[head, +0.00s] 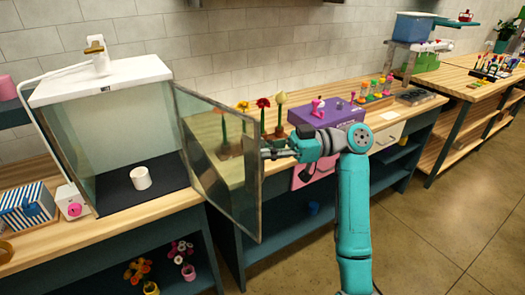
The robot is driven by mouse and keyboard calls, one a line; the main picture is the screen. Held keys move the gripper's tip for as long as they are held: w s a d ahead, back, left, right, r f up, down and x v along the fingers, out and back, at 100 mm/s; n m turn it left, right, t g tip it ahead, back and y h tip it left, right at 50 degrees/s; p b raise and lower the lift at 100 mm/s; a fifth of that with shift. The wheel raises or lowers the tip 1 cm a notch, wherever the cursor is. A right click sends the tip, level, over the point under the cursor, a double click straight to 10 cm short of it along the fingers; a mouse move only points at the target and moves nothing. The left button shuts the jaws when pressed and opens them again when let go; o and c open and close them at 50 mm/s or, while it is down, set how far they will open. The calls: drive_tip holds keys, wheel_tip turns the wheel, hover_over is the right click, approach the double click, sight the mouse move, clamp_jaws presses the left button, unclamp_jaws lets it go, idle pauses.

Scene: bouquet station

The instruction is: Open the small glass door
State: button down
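The small glass door (208,155) is swung out from the right front edge of the glass cabinet (100,92) and stands wide open over the counter's front. The cabinet has a white top and a dark floor with a white cup (141,178) inside. My gripper (268,150) is at the right, free edge of the door, about halfway up. Its fingers point left and overlap the door's edge frame. I cannot tell whether they grip the edge or only touch it.
Potted flowers (262,116) stand behind the door on the wooden counter. A purple box (326,113) sits to their right. A blue-striped box (28,206) stands left of the cabinet. A pink panel (314,170) is below my gripper. The floor at right (450,220) is clear.

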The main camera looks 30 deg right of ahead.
drive_tip(key=c, duration=1.2)
unclamp_jaws()
drive_tip(key=shift+d, duration=0.1)
drive_tip(key=v, duration=1.2)
